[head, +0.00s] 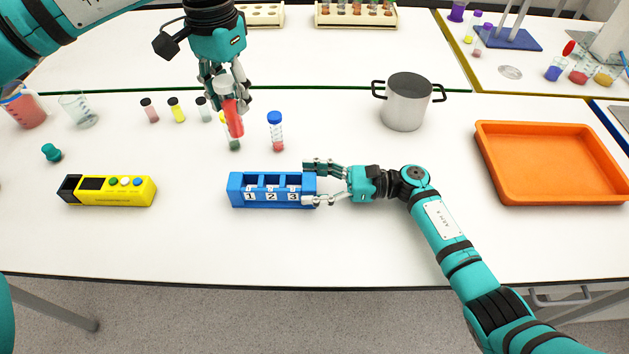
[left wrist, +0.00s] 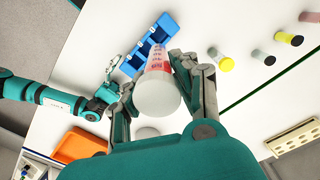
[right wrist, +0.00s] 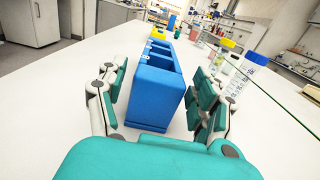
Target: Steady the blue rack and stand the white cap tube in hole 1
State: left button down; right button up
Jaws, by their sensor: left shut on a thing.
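The white cap tube (head: 234,120) has red contents and is held in the air by my left gripper (head: 228,92), behind and left of the blue rack. It is slightly tilted in the head view. Its white cap (left wrist: 157,97) shows large in the left wrist view, between the fingers. The blue rack (head: 236,199) stands on the table with holes labelled 1, 2, 3 from left to right; the holes look empty. My right gripper (head: 314,182) is open around the rack's right end. In the right wrist view its fingers flank the rack (right wrist: 155,97), with a gap at the right finger.
A blue-capped tube (head: 276,132) and several small capped tubes stand behind the rack. A yellow box (head: 140,191) with buttons lies left. A steel pot (head: 404,106) and an orange tray (head: 550,195) are to the right. The table in front of the rack is clear.

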aim_at(239, 132)
jog(key=c, duration=1.1)
pick_arm(q)
notch_tip(239, 132, down, 8)
jog(key=n, duration=0.3)
jog(key=shift+a+f+n, duration=0.1)
jog(key=shift+a+n, duration=0.05)
jog(key=shift+n, duration=0.25)
jog(key=shift+f, duration=2.2)
